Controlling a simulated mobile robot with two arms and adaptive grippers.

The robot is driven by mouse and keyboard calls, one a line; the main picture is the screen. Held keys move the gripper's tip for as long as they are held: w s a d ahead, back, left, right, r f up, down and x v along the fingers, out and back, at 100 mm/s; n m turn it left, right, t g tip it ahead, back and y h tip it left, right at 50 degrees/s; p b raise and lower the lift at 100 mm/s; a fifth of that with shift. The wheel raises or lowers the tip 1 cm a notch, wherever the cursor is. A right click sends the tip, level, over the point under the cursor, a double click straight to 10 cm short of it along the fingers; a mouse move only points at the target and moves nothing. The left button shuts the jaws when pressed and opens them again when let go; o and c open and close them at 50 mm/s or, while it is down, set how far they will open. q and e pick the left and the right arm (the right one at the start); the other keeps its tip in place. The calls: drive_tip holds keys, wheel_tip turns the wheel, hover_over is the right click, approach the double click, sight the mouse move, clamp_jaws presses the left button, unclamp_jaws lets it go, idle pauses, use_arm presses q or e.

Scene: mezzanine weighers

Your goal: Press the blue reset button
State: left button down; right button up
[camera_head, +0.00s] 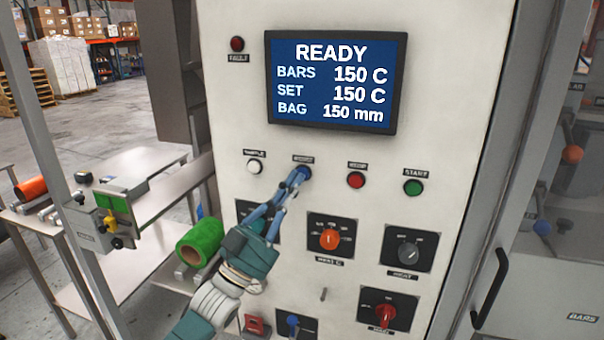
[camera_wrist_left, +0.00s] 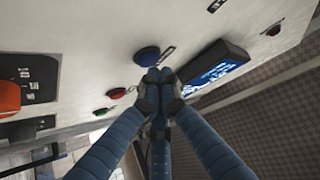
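The blue reset button (camera_head: 304,170) sits on the pale machine panel below the display, between a white button and a red one. It also shows in the left wrist view (camera_wrist_left: 147,56) as a dark blue round cap. My left gripper (camera_head: 297,180) comes up from below, its fingertips at the lower edge of the button. In the left wrist view the fingertips (camera_wrist_left: 160,75) are together with nothing between them, just short of the blue cap and slightly to its right. I cannot tell whether they touch it. My right gripper is not in view.
The display (camera_head: 335,82) reads READY. The white button (camera_head: 254,167), red button (camera_head: 355,180) and green button (camera_head: 413,188) share the row. Below are an orange knob (camera_head: 329,240), a grey knob (camera_head: 408,250) and a red knob (camera_head: 383,312). A green roll (camera_head: 200,242) lies left of my arm.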

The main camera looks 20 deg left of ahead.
use_arm(q)
drive_tip(key=shift+s, duration=0.3)
drive_tip(key=s+p, duration=0.1)
drive_tip(key=s, duration=0.4)
drive_tip(key=shift+a, duration=0.1)
idle(0.7)
